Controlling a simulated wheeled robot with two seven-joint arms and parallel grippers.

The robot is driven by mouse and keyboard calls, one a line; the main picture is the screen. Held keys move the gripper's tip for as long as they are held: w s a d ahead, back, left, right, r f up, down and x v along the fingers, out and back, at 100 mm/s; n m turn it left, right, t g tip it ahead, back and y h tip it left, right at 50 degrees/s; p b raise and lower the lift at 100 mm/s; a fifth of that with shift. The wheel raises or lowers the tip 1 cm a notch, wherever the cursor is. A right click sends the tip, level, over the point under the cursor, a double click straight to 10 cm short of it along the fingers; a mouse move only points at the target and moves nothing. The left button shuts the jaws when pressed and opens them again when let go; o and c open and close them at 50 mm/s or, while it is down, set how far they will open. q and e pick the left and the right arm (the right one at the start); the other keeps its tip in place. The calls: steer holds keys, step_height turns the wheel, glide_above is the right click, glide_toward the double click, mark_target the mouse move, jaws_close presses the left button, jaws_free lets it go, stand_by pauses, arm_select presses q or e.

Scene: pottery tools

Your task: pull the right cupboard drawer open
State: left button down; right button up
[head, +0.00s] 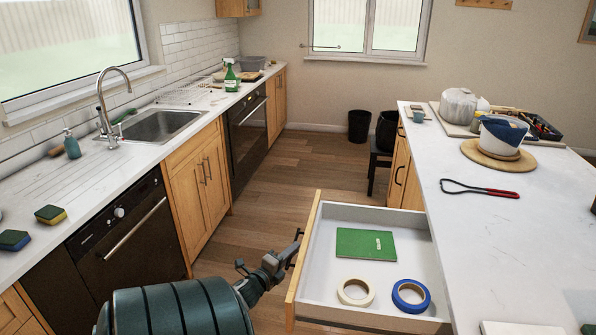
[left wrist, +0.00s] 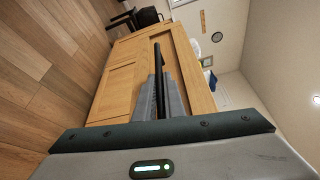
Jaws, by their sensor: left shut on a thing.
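The right cupboard drawer (head: 335,213) is pulled out from under the white island worktop, its white inside in plain view. Its wooden front (head: 304,250) faces left, toward my left arm. My left gripper (head: 292,250) is shut on the drawer's dark bar handle, at the outer side of that front. In the left wrist view the grey fingers (left wrist: 158,98) close around the black handle (left wrist: 158,62), with the wooden front (left wrist: 188,75) just behind it. My right gripper is not in view.
The drawer holds a green booklet (head: 366,244), a cream tape roll (head: 355,291) and a blue tape roll (head: 411,296). The island worktop (head: 470,240) carries a red-handled tool (head: 490,191). Wooden floor (head: 262,215) lies clear between the island and the sink counter (head: 130,170).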

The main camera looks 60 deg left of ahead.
arm_select(q)
steer(key=shift+a+r, duration=0.1)
steer(key=c, duration=1.8)
jaws_free()
steer(key=shift+c, duration=0.2)
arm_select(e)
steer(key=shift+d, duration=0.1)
arm_select(q)
steer(key=shift+s, duration=0.1)
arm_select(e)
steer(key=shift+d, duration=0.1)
arm_select(q)
steer(key=shift+s+d, duration=0.15)
steer(key=shift+d, duration=0.05)
steer(key=b+v, duration=0.3)
steer(key=v, duration=1.3)
steer(key=shift+s+d, duration=0.2)
steer(key=shift+s, duration=0.1)
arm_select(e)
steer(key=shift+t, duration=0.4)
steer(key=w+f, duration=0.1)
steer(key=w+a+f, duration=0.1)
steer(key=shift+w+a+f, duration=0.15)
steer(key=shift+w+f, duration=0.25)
